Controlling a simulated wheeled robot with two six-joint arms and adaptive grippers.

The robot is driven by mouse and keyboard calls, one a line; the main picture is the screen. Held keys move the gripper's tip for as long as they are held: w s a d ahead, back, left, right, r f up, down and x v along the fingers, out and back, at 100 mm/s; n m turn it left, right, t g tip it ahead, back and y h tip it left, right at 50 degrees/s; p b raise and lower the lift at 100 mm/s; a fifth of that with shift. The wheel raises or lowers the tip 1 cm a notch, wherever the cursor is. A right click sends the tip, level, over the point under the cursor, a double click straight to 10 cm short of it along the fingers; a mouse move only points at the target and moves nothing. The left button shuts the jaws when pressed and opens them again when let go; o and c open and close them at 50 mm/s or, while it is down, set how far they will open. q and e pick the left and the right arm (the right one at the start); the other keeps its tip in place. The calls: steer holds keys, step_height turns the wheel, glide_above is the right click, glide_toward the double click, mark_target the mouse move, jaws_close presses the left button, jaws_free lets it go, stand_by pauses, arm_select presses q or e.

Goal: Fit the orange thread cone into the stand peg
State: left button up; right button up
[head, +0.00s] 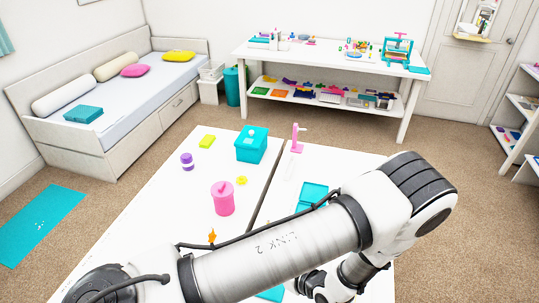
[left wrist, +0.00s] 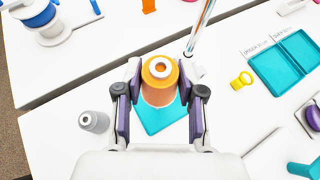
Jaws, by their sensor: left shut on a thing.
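The orange thread cone (left wrist: 159,88) stands between the purple-padded fingers of my left gripper (left wrist: 161,76) in the left wrist view. The gripper is shut on its sides. A white ring with a dark center shows at the cone's top. Below the cone lies a flat teal square plate (left wrist: 164,122), which looks like the stand base. The peg is not visible, and I cannot tell whether the cone sits around it or above it. In the head view my left arm covers the cone, and a teal edge (head: 270,294) shows beneath the arm. My right gripper is in neither view.
A grey cone (left wrist: 94,121) stands left of the gripper. A white rod (left wrist: 262,143) lies to the right, with a yellow ring (left wrist: 241,80) and teal tray (left wrist: 283,65) beyond. A striped tube (left wrist: 199,28) rises just behind the plate. A pink canister (head: 223,199) stands on the left table.

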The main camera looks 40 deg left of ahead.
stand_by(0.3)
arm_select(q)
steer(key=shift+d+f, duration=0.1)
steer(key=shift+d, duration=0.1)
step_height(320, 180, down, 6)
steer(key=b, duration=0.5)
steer(key=shift+b, duration=0.4)
steer(key=shift+f+b, duration=1.9)
steer(key=shift+b, duration=0.1)
stand_by(0.4)
steer(key=o, duration=1.2)
steer(key=shift+c, duration=0.2)
steer(key=shift+r, duration=0.1)
